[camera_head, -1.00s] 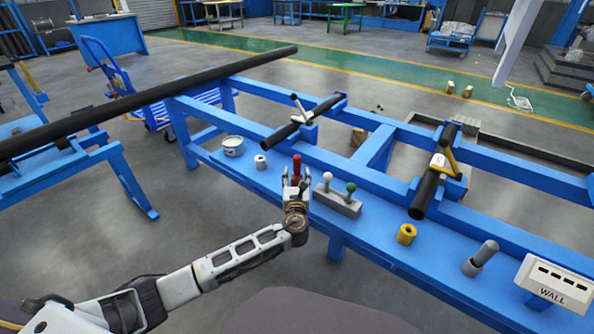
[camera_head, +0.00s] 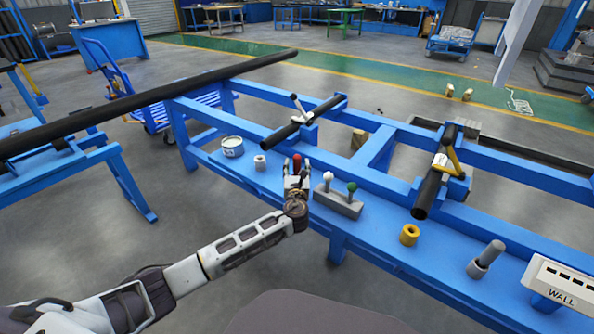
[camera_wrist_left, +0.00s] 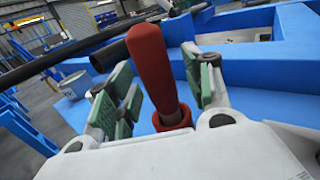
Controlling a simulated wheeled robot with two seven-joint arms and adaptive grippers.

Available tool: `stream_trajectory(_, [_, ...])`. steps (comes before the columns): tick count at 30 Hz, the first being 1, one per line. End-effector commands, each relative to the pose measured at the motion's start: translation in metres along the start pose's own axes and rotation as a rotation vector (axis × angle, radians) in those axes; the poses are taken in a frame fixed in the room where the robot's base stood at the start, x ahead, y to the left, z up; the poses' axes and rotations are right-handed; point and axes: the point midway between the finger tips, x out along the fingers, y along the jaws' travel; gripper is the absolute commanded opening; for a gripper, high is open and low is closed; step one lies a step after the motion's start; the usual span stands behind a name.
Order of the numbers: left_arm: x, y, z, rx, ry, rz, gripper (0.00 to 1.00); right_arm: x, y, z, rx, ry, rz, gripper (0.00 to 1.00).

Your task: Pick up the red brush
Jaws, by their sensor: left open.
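The red brush (camera_wrist_left: 154,66) stands upright between the open fingers of my left gripper in the left wrist view. Its red handle is uppermost, with a grey shaft running down into a red collar low on the blue bench. In the head view only the top of the red brush (camera_head: 297,161) shows, behind my left gripper (camera_head: 298,177). The green finger pads of my left gripper (camera_wrist_left: 160,100) are on both sides of the brush, with gaps visible. My right gripper is not in view.
On the blue bench (camera_head: 385,243), a white can (camera_head: 232,147) and small roll (camera_head: 260,163) stand left of the brush. A grey block with white and green knobs (camera_head: 339,201) is close on the right. A yellow ring (camera_head: 409,235) and grey cylinder (camera_head: 486,259) lie farther right.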

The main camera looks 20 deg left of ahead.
Motion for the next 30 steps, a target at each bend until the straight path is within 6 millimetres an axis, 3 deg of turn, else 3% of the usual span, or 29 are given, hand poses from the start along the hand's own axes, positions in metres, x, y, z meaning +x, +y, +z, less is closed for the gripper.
stream_trajectory(3, [-0.0001,0.0000,-0.0001,0.000,0.000,0.000,0.51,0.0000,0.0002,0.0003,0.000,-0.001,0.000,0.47])
stream_trajectory(15, [-0.0002,0.0001,-0.0002,0.000,0.000,0.000,0.00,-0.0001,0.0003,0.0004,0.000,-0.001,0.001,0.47])
stream_trajectory(30, [-0.0001,0.0001,0.0093,0.000,-0.001,0.000,0.00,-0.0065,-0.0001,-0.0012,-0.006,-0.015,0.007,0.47])
